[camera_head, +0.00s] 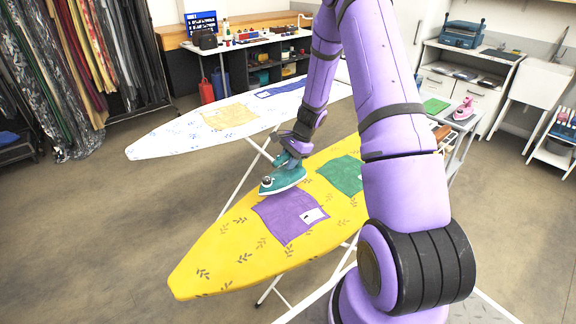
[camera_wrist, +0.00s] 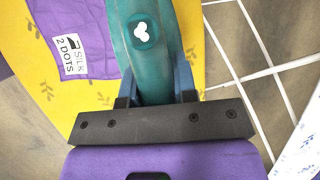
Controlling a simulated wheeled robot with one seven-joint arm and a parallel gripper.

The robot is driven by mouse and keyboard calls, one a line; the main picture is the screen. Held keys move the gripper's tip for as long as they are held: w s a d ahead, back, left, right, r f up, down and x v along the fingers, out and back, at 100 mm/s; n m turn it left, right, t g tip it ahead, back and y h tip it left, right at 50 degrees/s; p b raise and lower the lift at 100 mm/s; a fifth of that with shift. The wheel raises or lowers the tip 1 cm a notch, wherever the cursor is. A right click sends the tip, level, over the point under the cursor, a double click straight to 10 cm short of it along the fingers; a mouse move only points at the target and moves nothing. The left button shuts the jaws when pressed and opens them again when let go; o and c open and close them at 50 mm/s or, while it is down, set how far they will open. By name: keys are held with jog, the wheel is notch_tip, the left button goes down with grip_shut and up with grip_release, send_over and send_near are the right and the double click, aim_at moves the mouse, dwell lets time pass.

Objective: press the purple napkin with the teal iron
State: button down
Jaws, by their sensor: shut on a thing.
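The teal iron (camera_head: 283,180) is at the far edge of the purple napkin (camera_head: 289,214) on the yellow ironing board (camera_head: 215,262). My gripper (camera_head: 287,160) is shut on the iron's handle from above. In the wrist view the iron (camera_wrist: 144,60) fills the middle, between my gripper's fingers (camera_wrist: 156,90). The napkin (camera_wrist: 90,45) lies flat to its left, with a white label reading "SILK" and two dots. I cannot tell whether the iron's sole touches the napkin or is just above it.
A green napkin (camera_head: 342,174) lies farther along the yellow board. A white ironing board (camera_head: 165,139) behind holds a tan cloth (camera_head: 229,116) and a blue cloth (camera_head: 279,89). A pink iron (camera_head: 464,108) stands on a side table at the right. Open floor lies at the left.

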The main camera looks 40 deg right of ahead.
jog(key=shift+r, duration=1.45)
